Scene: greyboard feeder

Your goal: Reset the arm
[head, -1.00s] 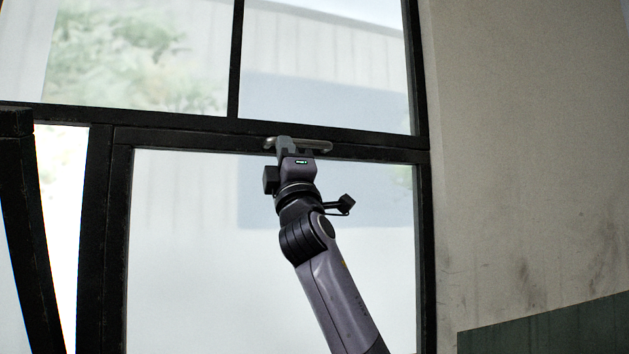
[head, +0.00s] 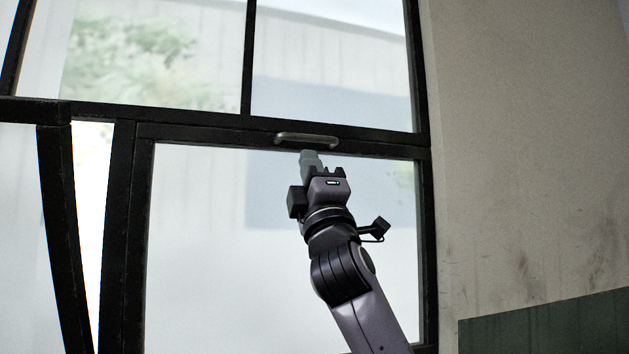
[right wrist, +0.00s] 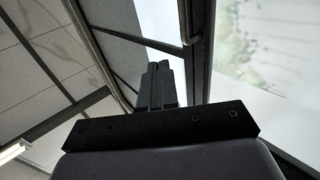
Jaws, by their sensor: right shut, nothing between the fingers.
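My right arm (head: 350,275) reaches up from the bottom of the head view in front of a black-framed window. My right gripper (head: 310,156) is shut and empty, just below a metal window handle (head: 306,138) and apart from it. In the right wrist view the gripper's dark fingers (right wrist: 160,84) are together with nothing between them. The handle is fixed on the upper rail of the lower right sash. My left gripper does not show in either view.
The window frame (head: 129,230) surrounds pale panes. At the left, another black-framed sash (head: 62,230) stands at an angle beside a bright gap. A bare wall (head: 530,160) with a dark green lower part (head: 545,325) fills the right side.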

